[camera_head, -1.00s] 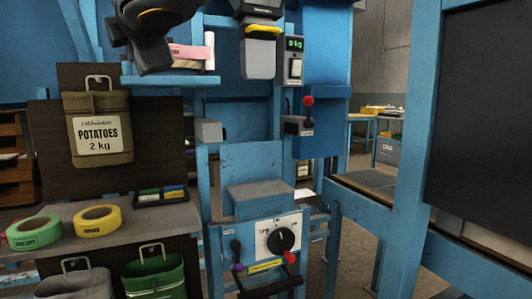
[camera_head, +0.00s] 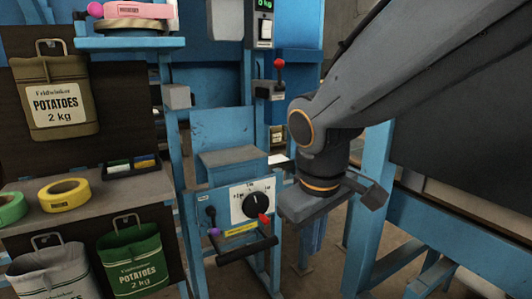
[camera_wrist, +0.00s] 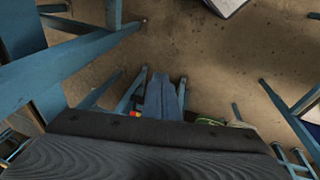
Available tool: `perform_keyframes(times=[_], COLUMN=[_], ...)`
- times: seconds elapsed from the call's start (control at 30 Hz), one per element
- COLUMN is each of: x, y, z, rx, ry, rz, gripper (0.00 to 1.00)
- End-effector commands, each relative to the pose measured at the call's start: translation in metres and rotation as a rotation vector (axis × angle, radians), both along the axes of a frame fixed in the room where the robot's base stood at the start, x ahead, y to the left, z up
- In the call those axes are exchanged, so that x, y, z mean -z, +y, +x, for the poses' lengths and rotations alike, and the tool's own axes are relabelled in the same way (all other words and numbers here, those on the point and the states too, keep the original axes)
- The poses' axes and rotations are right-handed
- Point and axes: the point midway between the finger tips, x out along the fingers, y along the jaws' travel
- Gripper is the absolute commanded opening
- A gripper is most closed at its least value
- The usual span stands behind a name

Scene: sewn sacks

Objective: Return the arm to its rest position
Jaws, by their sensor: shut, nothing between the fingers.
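My arm (camera_head: 400,75) reaches in from the upper right of the head view and bends down at a dark joint with orange rings. My gripper (camera_head: 335,200) hangs at its lower end, in front of the blue frame and right of the dial panel. It is shut and holds nothing.
A blue post (camera_head: 368,215) stands close to the right of my gripper. The dial panel (camera_head: 252,203) is at its left. A brown potato sack (camera_head: 58,95) and a green sack (camera_head: 133,262) hang at the left. Yellow tape (camera_head: 64,194) lies on a shelf.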

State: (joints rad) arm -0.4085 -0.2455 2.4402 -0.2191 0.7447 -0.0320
Motion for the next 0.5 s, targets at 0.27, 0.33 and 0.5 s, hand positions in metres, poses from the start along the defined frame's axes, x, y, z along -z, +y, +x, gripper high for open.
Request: perform_keyframes(times=[0.27, 0.33, 0.5], x=[0.045, 0.036, 0.023], y=[-0.018, -0.021, -0.031], z=[-0.083, -0.083, -0.080], rx=[0.347, 0.363, 0.391], ry=[0.257, 0.259, 0.253], rz=[0.152, 0.153, 0.148], gripper=[0.00, 0.00, 0.00])
